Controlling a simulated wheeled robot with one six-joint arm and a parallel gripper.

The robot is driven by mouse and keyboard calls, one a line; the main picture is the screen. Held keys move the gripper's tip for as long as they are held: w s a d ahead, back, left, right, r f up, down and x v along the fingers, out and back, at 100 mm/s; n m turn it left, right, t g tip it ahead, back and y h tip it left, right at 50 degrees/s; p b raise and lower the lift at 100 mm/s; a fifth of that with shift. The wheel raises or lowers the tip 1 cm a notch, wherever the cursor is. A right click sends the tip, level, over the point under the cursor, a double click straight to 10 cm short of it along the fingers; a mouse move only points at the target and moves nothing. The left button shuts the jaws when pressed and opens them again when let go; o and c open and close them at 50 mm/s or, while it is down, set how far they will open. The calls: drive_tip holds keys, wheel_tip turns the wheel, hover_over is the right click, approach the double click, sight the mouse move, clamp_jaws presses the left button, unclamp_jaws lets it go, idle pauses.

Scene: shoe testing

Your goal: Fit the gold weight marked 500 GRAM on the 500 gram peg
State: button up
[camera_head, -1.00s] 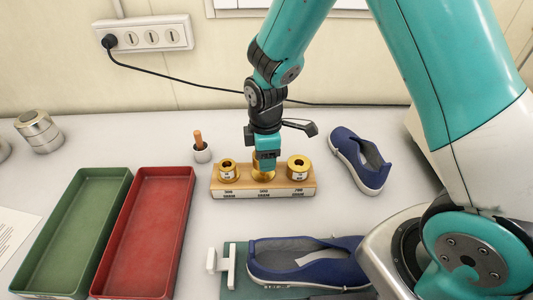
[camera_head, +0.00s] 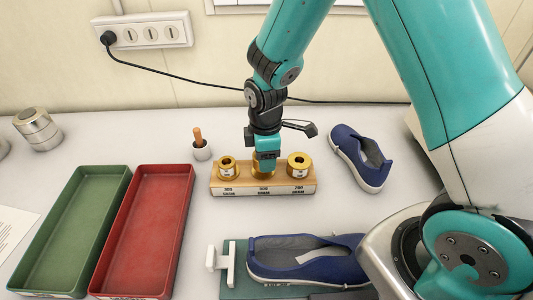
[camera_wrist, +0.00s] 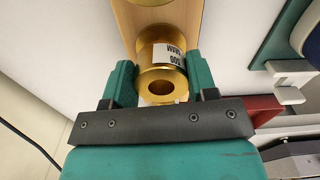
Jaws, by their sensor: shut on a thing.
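The gold weight (camera_wrist: 162,58) has a white label reading 500 GRAM, upside down in the wrist view. It sits between the two green fingers of my gripper (camera_wrist: 160,84), which is shut on it. In the head view my gripper (camera_head: 265,158) is over the middle of the wooden peg block (camera_head: 244,189), at the 500 gram place. The weight (camera_head: 263,173) is mostly hidden there by the gripper. The 500 gram peg is not visible, and I cannot tell how far down the weight sits.
Other gold weights stand on the block at left (camera_head: 227,170) and right (camera_head: 298,168). A small cup with a wooden-handled tool (camera_head: 201,150), a red tray (camera_head: 147,235) and a green tray (camera_head: 75,230) are left. Blue shoes lie right (camera_head: 358,160) and in front (camera_head: 305,262).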

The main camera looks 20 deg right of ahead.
drive_tip(key=shift+f+b, duration=0.7)
drive_tip(key=shift+f, duration=0.35)
drive_tip(key=o, duration=1.3)
wheel_tip(320, 180, up, 18)
drive_tip(key=shift+f+b, duration=0.25)
drive_tip(key=shift+b, duration=0.65)
